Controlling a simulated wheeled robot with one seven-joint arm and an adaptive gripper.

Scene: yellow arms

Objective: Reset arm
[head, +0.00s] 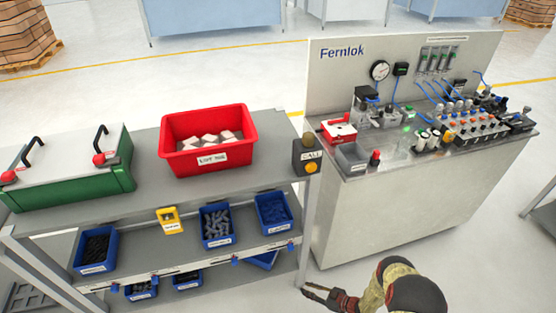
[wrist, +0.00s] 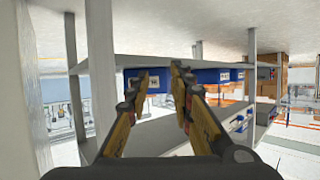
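My gripper (head: 308,290) is low at the bottom middle of the head view, beside the right end of the shelf rack and in front of the steel bench. My yellow and black arm reaches in from the lower right. In the wrist view the two yellow fingers of my gripper (wrist: 160,75) stand apart with a clear gap. Nothing is held between them. Behind the fingers, blue bins (wrist: 214,76) on the shelf show at a distance.
The grey shelf rack (head: 275,165) carries a red bin (head: 212,163), a green case (head: 75,180) and several blue bins. A button box (head: 307,155) hangs at its right corner. The steel bench (head: 400,205) stands right. Floor right of my arm is clear.

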